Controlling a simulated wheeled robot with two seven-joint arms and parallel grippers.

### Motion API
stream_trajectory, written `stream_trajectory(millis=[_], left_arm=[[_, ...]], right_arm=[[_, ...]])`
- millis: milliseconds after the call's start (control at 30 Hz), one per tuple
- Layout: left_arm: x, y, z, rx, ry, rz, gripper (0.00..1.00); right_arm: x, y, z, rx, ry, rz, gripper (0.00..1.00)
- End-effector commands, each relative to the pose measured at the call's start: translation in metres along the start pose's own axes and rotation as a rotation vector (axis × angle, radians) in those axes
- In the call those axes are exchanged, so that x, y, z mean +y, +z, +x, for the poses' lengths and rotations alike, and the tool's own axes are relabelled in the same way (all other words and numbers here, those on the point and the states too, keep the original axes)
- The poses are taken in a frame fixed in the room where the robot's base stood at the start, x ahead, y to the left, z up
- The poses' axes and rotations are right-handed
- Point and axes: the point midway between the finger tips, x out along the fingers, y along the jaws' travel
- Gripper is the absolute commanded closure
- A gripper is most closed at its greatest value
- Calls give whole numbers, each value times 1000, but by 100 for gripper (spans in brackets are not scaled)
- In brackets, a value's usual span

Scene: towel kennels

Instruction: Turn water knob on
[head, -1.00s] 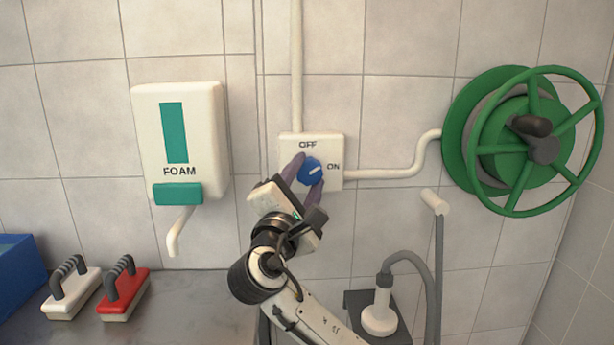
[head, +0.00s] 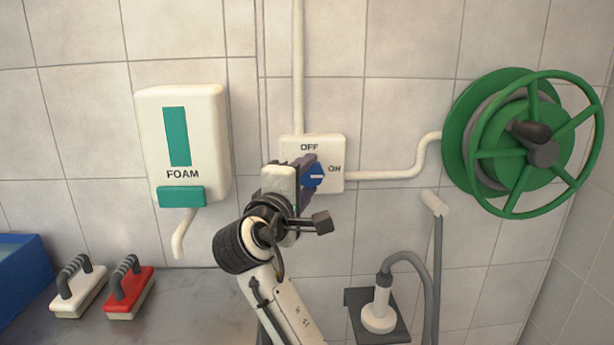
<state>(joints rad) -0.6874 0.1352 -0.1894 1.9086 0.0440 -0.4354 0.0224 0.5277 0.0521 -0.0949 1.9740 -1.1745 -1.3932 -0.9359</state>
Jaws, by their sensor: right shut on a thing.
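The blue water knob (head: 317,177) sits on a white wall plate (head: 326,146) marked OFF at the top and ON at the right. Its white pointer line lies about level, toward the ON side. My right gripper (head: 308,176) is shut on the knob from the front left, its dark purple fingers above and below it. The gripper and wrist hide the knob's left part and the plate's lower left. My left gripper is not in view.
A foam dispenser (head: 183,140) hangs left of the plate. A green hose reel (head: 522,143) is at the right, joined to the plate by a white pipe (head: 400,174). A white brush (head: 78,292) and a red brush (head: 129,292) stand on the counter (head: 190,310).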

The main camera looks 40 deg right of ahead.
Motion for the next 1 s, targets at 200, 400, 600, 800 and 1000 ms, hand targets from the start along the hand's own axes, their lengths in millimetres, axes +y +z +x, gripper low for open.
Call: stream_trajectory(millis=[200, 400, 600, 800, 1000], left_arm=[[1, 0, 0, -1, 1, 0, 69], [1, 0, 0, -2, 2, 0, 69], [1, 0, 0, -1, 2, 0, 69], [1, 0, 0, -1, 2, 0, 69], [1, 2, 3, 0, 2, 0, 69]], right_arm=[[-2, 0, 0, 1, -9, 9, 80], [-2, 0, 0, 1, -9, 9, 80], [-1, 0, 0, 0, -6, 8, 40], [-1, 0, 0, 0, -4, 8, 40], [-2, -1, -19, 4, -5, 9, 40]])
